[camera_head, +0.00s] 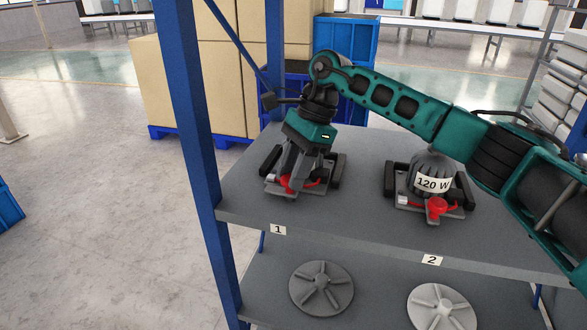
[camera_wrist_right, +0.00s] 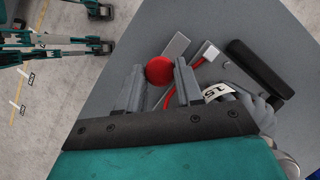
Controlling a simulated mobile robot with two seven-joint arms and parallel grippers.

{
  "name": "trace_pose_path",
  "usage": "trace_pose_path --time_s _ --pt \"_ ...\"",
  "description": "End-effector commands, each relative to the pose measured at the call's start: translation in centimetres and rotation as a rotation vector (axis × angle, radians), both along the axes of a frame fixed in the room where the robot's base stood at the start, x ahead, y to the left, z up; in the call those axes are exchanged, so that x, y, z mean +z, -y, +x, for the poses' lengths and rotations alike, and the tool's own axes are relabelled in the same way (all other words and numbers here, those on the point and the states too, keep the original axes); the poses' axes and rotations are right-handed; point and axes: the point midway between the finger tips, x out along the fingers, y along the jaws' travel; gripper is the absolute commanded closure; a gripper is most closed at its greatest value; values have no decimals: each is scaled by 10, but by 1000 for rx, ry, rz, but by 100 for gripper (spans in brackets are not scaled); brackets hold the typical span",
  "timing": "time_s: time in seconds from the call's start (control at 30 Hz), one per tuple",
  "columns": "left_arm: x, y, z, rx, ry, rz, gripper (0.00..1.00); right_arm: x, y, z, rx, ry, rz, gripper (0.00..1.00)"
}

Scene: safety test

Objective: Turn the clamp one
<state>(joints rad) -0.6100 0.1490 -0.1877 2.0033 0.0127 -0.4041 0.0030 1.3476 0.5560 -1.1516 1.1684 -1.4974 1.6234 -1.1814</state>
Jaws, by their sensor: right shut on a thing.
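Clamp one, a grey plate fixture with black side bars (camera_head: 334,172), sits on the upper shelf behind label 1 (camera_head: 278,230). Its red knob (camera_wrist_right: 160,70) lies between the two grey fingers of my right gripper (camera_wrist_right: 160,83). In the head view my right gripper (camera_head: 290,178) points down over the clamp and hides most of it; only bits of red show. The right gripper is shut on the red knob. A red cable and a label reading 15 show beside the fingers in the wrist view. My left gripper is not in view.
A second fixture holds a dark ribbed body labelled 120 W (camera_head: 433,183), with a red knob (camera_head: 437,206), behind label 2 (camera_head: 431,260). Two grey spoked discs (camera_head: 321,287) (camera_head: 442,308) lie on the lower shelf. A blue post (camera_head: 196,130) stands left of the arm.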

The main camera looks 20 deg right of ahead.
Motion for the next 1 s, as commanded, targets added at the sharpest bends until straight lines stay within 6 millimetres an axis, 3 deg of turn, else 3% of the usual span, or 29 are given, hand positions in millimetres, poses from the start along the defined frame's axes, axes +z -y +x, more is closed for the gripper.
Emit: trace_pose_path --time_s 0.4,0.43,0.6,0.67,1.0 --pt "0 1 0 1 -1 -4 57 1 0 0 8 3 1 95" --pt "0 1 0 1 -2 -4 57 1 0 0 8 3 1 62" --pt "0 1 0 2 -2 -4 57 1 0 0 6 3 1 45" --pt "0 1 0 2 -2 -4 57 1 0 0 7 2 0 40" --pt "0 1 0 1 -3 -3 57 7 3 1 6 2 -1 40"
